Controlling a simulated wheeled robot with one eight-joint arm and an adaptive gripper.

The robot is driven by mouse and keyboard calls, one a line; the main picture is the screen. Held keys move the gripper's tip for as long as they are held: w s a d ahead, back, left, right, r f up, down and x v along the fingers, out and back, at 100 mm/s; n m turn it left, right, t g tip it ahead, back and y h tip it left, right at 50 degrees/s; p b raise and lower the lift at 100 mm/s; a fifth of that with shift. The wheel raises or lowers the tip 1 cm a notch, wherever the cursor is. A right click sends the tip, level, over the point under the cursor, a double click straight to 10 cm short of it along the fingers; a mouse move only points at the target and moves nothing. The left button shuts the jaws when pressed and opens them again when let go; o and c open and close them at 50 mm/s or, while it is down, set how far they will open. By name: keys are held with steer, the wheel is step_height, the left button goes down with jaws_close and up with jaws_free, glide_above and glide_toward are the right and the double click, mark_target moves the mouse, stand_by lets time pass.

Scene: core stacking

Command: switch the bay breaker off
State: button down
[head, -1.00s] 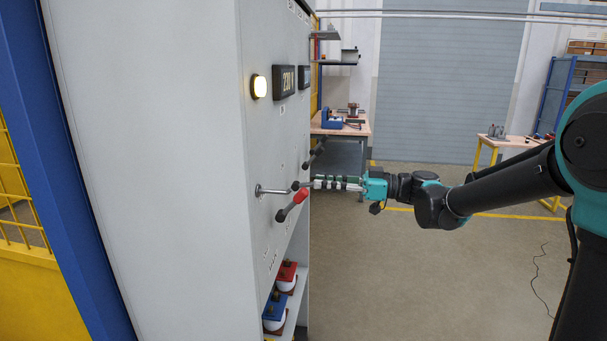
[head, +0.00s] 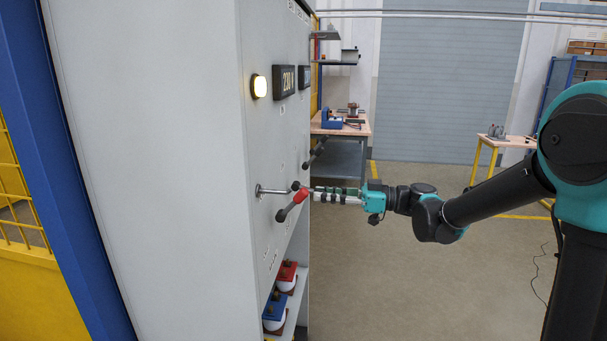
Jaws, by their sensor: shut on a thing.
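The grey cabinet (head: 170,150) fills the left half of the head view, its control face seen at a steep angle. A lever with a red grip (head: 300,196) and a black lower end sticks out from this face, slanting up to the right. My gripper (head: 311,193) reaches in from the right, level, with its fingertips at the red grip. It is shut on the red grip, though the contact itself is small and partly hidden. A lit yellowish lamp (head: 259,87) and a display reading about 230 (head: 284,81) sit above.
A metal rod (head: 271,190) with a dark knob projects close beside the lever. Another dark handle (head: 316,152) sits farther along the face. Red (head: 287,273) and blue-topped (head: 275,308) items stand on the lower shelf. The floor (head: 410,270) right of the cabinet is open.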

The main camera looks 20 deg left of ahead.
steer(key=shift+f, duration=0.25)
steer(key=shift+s+a+f, duration=0.1)
steer(key=shift+a+f, duration=0.1)
steer(key=shift+f, duration=0.3)
steer(key=shift+a+f, duration=0.2)
steer(key=shift+f, duration=0.4)
steer(key=shift+s+a+f, duration=0.1)
steer(key=shift+a+f, duration=0.2)
steer(key=shift+a, duration=0.05)
steer(key=c, duration=1.3)
jaws_free()
steer(key=shift+f, duration=0.1)
steer(key=v, duration=1.2)
steer(key=shift+a, duration=0.1)
